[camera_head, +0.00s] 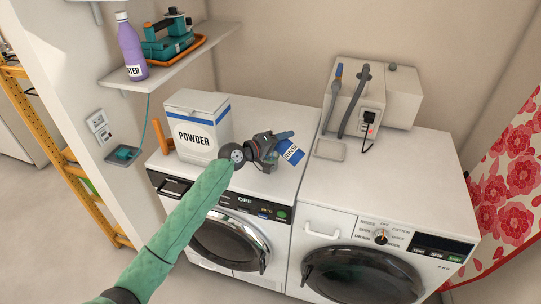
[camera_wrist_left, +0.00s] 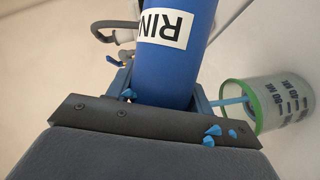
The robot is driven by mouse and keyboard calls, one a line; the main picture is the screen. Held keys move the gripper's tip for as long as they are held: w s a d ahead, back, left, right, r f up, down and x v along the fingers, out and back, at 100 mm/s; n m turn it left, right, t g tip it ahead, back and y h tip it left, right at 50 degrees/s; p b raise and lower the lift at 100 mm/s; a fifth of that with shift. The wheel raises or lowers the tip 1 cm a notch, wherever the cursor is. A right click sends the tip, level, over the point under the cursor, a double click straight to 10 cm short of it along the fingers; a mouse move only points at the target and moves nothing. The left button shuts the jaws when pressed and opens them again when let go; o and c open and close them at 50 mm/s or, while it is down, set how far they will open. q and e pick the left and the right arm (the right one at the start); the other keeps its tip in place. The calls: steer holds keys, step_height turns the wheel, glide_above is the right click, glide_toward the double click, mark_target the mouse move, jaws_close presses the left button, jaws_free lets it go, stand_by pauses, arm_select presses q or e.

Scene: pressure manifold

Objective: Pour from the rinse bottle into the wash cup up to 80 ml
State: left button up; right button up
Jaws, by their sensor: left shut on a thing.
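The rinse bottle (camera_head: 288,152) is blue with a white label and shows tilted above the left washer's top in the head view. My left gripper (camera_head: 268,148) is shut on it. In the wrist view the bottle (camera_wrist_left: 178,70) stands between the fingers, its label upside down and its upper end out of frame. The wash cup (camera_wrist_left: 268,105) shows right of the fingers there, clear with a green rim and dark ml marks. A light-blue strip reaches its rim; I cannot tell whether it is liquid or a finger. The cup's level is unreadable. I cannot pick the cup out in the head view.
A white powder box (camera_head: 196,125) stands left of the gripper. A beige device with grey hoses (camera_head: 370,98) stands on the right washer's top. A wall shelf (camera_head: 185,60) holds a purple bottle (camera_head: 131,48) and a green machine. The right washer's front top is clear.

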steer(key=shift+a+r, duration=0.2)
steer(key=shift+a, duration=0.55)
